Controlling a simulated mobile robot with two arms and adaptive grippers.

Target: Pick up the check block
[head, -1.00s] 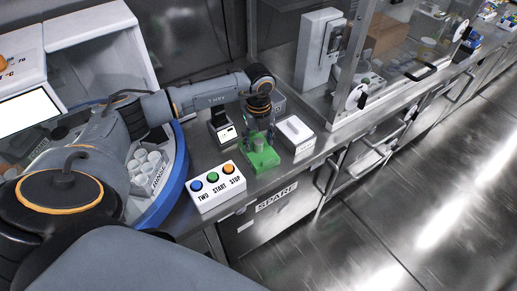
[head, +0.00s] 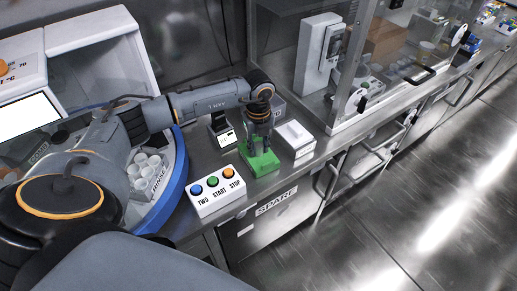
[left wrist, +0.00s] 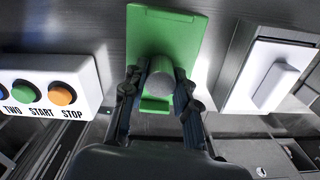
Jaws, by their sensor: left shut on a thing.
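The check block appears to be the short grey cylinder (left wrist: 160,72) on a green base (left wrist: 168,32) in the left wrist view. The green base (head: 262,166) lies on the steel counter in the head view, where the fingers largely hide the cylinder. My left gripper (head: 259,145) points down over the base. In the left wrist view its two fingers stand on either side of the cylinder, shut on it. I cannot see any gap between the cylinder and the base. My right gripper is not in view.
A white box with blue, green and orange buttons (head: 216,191) stands left of the base, close to the counter's front edge. A white device (head: 295,138) stands close on the right. The blue-rimmed rinse station (head: 176,182) is further left.

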